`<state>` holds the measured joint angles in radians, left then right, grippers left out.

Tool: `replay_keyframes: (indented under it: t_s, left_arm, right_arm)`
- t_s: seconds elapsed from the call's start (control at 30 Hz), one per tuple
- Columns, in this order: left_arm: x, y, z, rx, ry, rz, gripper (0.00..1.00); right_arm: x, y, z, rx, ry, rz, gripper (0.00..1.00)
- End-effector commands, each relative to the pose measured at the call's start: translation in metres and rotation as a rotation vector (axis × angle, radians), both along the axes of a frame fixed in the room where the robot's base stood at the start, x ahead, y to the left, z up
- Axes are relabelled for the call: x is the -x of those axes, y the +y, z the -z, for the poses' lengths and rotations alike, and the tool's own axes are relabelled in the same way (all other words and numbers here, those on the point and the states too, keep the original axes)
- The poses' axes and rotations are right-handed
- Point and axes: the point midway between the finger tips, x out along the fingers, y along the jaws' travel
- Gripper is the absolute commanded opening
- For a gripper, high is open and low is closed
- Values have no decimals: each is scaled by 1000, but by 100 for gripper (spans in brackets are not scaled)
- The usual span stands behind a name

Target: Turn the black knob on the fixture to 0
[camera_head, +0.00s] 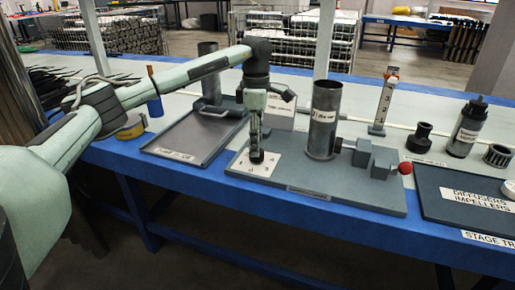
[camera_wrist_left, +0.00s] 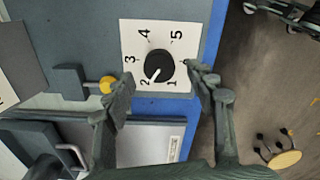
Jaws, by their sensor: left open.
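The black knob (camera_wrist_left: 159,65) sits on a white dial plate (camera_wrist_left: 130,32) with printed numbers in the left wrist view. Its white pointer mark aims down-left, close to the 2. The 1 to 5 are readable; I cannot make out a 0, and a fingertip covers part of the plate's right edge. In the head view the knob (camera_head: 257,157) and plate (camera_head: 244,168) are at the left of the grey fixture board (camera_head: 350,195). My left gripper (camera_wrist_left: 159,72) is open, pointing down over the knob, one finger each side. Contact cannot be told. My right gripper is not visible.
A grey upright cylinder (camera_head: 323,120) stands on the board right of the knob. A valve with a red ball (camera_head: 405,168) is farther right. An empty grey tray (camera_head: 185,150) lies to the left. A diffuser tray (camera_head: 440,205) is at the right. The blue table edge runs along the front.

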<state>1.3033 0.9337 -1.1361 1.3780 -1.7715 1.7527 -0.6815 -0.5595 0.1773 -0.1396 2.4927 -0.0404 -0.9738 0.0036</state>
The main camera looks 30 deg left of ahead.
Motion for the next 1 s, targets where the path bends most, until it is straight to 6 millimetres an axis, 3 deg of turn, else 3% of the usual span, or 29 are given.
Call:
replay_keyframes:
  t_s: [0.2,0.5,0.9,1.0]
  left_arm:
    - [0,0,22,-1,0,0,56]
    - [0,0,24,1,0,0,56]
    - [0,-1,24,2,-1,0,6]
    - [0,-1,24,2,-1,-1,6]
  right_arm:
    - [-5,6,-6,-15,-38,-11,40]
    - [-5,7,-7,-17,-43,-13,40]
    - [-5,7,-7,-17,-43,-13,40]
    - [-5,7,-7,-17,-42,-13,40]
